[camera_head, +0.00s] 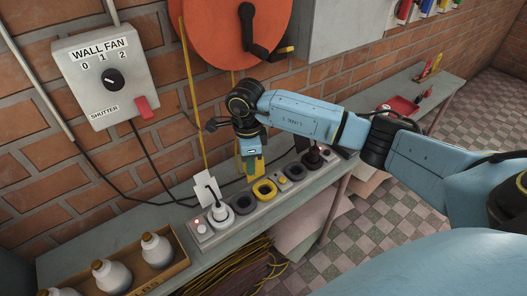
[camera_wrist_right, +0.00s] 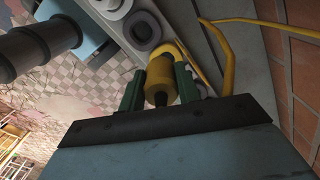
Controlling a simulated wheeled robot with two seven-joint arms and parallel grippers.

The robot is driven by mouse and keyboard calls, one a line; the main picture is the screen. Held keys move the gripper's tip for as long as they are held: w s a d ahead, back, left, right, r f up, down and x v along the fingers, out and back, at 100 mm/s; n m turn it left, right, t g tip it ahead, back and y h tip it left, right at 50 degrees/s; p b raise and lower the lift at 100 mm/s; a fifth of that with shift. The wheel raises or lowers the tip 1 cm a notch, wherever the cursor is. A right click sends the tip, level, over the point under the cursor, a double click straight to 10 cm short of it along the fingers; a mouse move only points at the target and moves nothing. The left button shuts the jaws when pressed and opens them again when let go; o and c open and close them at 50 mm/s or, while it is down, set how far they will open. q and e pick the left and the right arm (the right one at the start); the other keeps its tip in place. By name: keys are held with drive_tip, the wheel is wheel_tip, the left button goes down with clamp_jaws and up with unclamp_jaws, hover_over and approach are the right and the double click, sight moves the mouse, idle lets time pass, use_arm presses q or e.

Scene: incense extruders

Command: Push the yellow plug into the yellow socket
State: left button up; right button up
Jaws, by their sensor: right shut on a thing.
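My right gripper (camera_head: 251,170) points down over the power strip (camera_head: 228,226) on the grey bench. In the right wrist view its green fingers (camera_wrist_right: 158,88) are closed on both sides of the yellow plug (camera_wrist_right: 160,75). In the head view the plug is mostly hidden by the fingers. The yellow socket (camera_head: 264,191) is a yellow ring on the strip, just below and right of the gripper. In the wrist view a yellow edge shows behind the plug; I cannot tell whether plug and socket touch. My left gripper is not in view.
A box of bulbs (camera_head: 172,272) stands at front left. A yellow cord (camera_head: 192,90) hangs behind.

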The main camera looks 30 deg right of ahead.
drive_tip(key=shift+s+d+f+m+b, duration=0.15)
drive_tip(key=shift+d+f+m, duration=0.5)
drive_tip(key=shift+f+m, duration=0.85)
drive_tip(key=shift+s+d+f+m+b, duration=0.15)
drive_tip(key=shift+d+f+m, duration=0.5)
drive_tip(key=shift+f+m, duration=0.8)
drive_tip(key=shift+s+d+f+m+b, duration=0.15)
drive_tip(key=shift+d+f+m, duration=0.7)
drive_tip(key=shift+m, duration=1.1)
drive_tip(key=shift+a+f+b, duration=0.2)
drive_tip(key=shift+f+b, duration=1.05)
drive_tip(key=shift+f, duration=0.4)
drive_tip(key=o, duration=1.1)
drive_tip(key=shift+w, duration=0.1)
drive_tip(key=shift+c, duration=0.2)
